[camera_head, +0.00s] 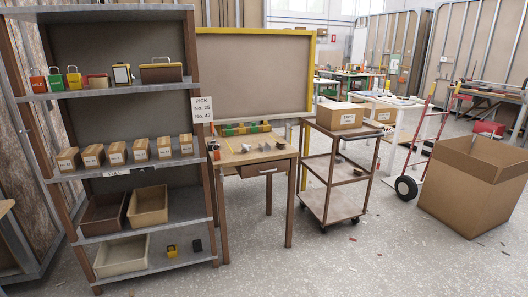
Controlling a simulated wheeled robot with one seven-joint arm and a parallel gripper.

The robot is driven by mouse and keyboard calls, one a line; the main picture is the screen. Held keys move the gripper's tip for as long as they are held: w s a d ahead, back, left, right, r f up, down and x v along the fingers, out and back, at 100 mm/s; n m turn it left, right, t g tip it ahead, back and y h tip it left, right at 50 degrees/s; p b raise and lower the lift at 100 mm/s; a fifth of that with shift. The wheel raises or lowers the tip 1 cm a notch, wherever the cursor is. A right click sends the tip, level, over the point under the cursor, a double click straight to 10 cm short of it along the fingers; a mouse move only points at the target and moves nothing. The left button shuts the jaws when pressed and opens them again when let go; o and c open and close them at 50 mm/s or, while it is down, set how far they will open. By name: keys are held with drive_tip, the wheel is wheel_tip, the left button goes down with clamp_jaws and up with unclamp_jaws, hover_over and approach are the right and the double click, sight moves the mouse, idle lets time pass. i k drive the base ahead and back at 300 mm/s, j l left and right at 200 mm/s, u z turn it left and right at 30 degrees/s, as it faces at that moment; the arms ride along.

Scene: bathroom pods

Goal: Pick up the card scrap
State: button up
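I cannot pick out the card scrap for certain. Several tiny bits lie on the grey floor: a reddish bit (352,239) in front of the trolley, and pale and dark bits (480,243) near the large cardboard box. They are too small to tell what they are. Small items, including a grey piece (281,144), lie on the wooden worktable (254,160), and none is clearly a card scrap. My gripper is not in view.
A tall shelf (132,179) with bins, small boxes and locks stands at the left. A wheeled trolley (325,209) with a carton (339,117) stands right of the worktable. A large open cardboard box (466,200) and a red hand truck (427,128) stand at the right. The front floor is mostly clear.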

sight(280, 144)
drive_tip(key=i+l+z, duration=0.15)
drive_tip(key=i, duration=1.15)
drive_tip(key=i+l+z, duration=0.2)
drive_tip(key=i, duration=1.1)
drive_tip(key=i+j+z, duration=0.15)
drive_tip(key=i, duration=1.15)
drive_tip(key=j, duration=0.1)
